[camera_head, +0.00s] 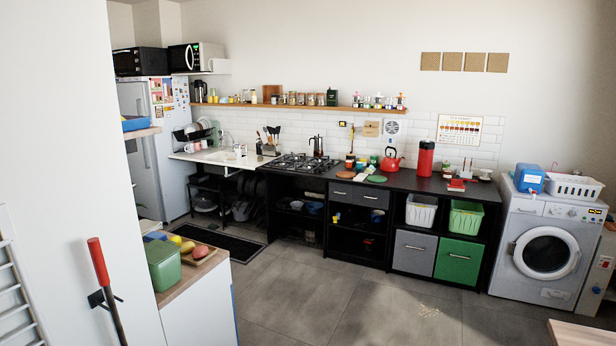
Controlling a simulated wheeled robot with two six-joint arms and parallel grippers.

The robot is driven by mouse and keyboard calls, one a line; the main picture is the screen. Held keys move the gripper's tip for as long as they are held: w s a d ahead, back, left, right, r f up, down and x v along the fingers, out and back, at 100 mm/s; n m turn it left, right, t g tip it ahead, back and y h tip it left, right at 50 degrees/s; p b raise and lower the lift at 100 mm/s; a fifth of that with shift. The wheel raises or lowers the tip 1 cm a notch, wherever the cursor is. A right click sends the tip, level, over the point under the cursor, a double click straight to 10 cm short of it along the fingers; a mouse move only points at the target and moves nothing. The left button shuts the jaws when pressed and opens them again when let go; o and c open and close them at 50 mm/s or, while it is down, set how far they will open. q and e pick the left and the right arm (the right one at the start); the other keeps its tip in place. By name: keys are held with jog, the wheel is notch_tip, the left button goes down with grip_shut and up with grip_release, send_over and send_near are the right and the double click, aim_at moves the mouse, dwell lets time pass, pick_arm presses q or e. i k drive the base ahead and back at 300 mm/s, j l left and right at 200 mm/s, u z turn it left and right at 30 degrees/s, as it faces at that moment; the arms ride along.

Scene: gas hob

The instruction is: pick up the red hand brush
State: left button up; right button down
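I cannot pick out a red hand brush with certainty. A small red object (457,185) lies on the dark counter (405,182) near its right end; it is too small to tell whether it is a brush. A long tool with a red handle (98,261) hangs upright in a black holder on the white panel at the near left; its lower end is cut off by the frame. Neither of my grippers is in view.
The counter also carries a gas hob (304,162), a red kettle (390,160) and a red canister (425,158). A washing machine (546,250) stands at the right. A low cabinet with a green box (165,266) is at the near left.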

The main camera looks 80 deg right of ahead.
aim_at(456, 185)
jog(key=z, duration=3.7)
jog(key=u, duration=2.15)
jog(key=k+l+u, duration=0.25)
jog(key=k, duration=0.3)
jog(key=k+l+u, duration=0.15)
jog(key=k+u, duration=0.15)
jog(key=k, duration=0.25)
